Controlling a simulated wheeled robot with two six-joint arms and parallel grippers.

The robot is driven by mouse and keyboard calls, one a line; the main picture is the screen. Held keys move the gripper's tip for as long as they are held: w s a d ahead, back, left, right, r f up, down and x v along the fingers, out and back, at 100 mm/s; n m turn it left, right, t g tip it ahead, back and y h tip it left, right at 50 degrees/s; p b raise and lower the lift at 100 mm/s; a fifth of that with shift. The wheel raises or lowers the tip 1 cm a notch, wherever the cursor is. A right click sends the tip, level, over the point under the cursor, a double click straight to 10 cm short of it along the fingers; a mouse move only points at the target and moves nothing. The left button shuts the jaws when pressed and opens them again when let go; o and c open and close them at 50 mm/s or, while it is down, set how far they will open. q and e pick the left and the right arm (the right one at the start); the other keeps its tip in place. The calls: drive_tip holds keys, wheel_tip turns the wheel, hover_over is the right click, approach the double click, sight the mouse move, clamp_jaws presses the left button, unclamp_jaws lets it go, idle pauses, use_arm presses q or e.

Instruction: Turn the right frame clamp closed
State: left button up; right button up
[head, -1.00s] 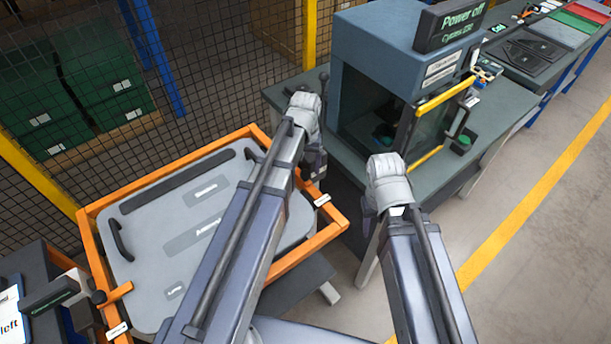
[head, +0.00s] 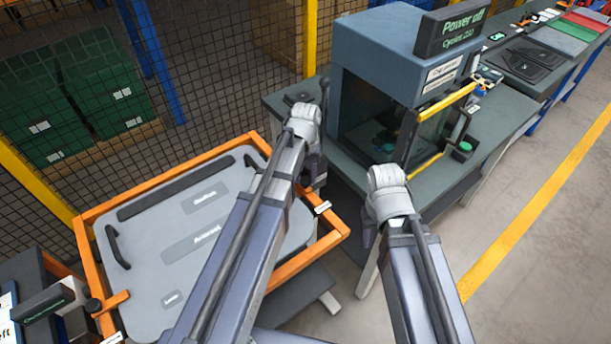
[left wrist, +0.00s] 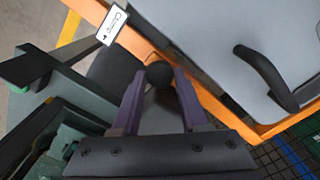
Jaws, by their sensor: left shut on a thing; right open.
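The orange frame (head: 335,238) holds a large grey panel (head: 150,262) on the left in the head view. My left gripper (left wrist: 160,88) is shut on a black ball knob (left wrist: 160,72), which sits between its fingertips beside the orange frame (left wrist: 212,102) in the left wrist view. The knob appears to be the right frame clamp's handle end; the clamp's body is mostly hidden, so its angle is unclear. In the head view my left forearm and wrist cover this spot. My right gripper (head: 369,237) is open, mostly hidden behind its wrist, clear of the frame.
Another clamp with an orange bar (head: 115,300) is at the frame's left. A mesh fence runs behind. The floor at right is open.

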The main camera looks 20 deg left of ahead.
use_arm(q)
clamp_jaws()
drive_tip(key=shift+n, duration=0.3)
idle(0.6)
drive_tip(key=n, duration=0.4)
drive_tip(key=shift+n, duration=2.3)
drive_tip(key=o, duration=1)
unclamp_jaws()
